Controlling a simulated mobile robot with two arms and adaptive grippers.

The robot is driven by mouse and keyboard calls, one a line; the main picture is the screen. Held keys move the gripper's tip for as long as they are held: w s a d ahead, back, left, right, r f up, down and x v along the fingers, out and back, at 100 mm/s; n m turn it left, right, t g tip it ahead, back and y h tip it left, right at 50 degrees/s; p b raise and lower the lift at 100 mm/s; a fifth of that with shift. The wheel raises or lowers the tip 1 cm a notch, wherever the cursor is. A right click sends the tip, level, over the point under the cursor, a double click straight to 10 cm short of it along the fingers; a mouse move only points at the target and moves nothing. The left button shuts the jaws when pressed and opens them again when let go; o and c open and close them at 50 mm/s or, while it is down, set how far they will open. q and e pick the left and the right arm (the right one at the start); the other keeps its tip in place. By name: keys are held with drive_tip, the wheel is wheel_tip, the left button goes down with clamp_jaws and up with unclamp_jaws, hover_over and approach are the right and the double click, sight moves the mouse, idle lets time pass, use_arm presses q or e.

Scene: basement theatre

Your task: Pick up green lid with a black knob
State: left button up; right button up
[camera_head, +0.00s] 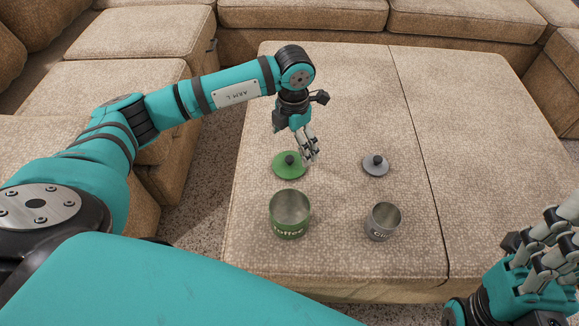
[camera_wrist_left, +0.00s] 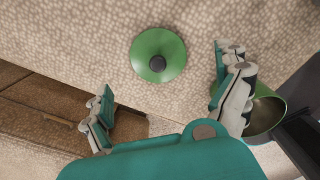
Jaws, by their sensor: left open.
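The green lid (camera_head: 289,166) with a black knob lies on the ottoman, behind the green canister. It also shows in the left wrist view (camera_wrist_left: 158,55), with its dark knob facing the camera. My left gripper (camera_head: 309,153) is above the lid and slightly to its right in the head view. In the left wrist view the left gripper (camera_wrist_left: 165,95) has its fingers spread wide, open and empty, with the lid beyond them. My right gripper (camera_head: 548,248) is at the lower right, far from the lid; its finger opening is unclear.
An open green canister (camera_head: 290,231) with lettering stands in front of the lid. A grey lid (camera_head: 375,166) and a small grey canister (camera_head: 383,221) stand to the right. The beige ottoman (camera_head: 480,130) has free room at the back and right. Sofas (camera_head: 310,14) surround it.

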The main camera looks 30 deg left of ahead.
sight(289, 158)
use_arm(q)
drive_tip(key=shift+f+b, duration=0.45)
drive_tip(key=shift+f, duration=1.05)
drive_tip(key=f, duration=0.1)
drive_tip(key=f+b, duration=0.1)
drive_tip(key=f, duration=0.1)
drive_tip(key=f+b, duration=0.1)
drive_tip(key=shift+s+a+f, duration=0.2)
drive_tip(key=shift+a+f, duration=0.05)
drive_tip(key=shift+a, duration=0.1)
drive_tip(key=shift+f, duration=0.1)
drive_tip(key=shift+s, duration=0.1)
drive_tip(key=c, duration=1.2)
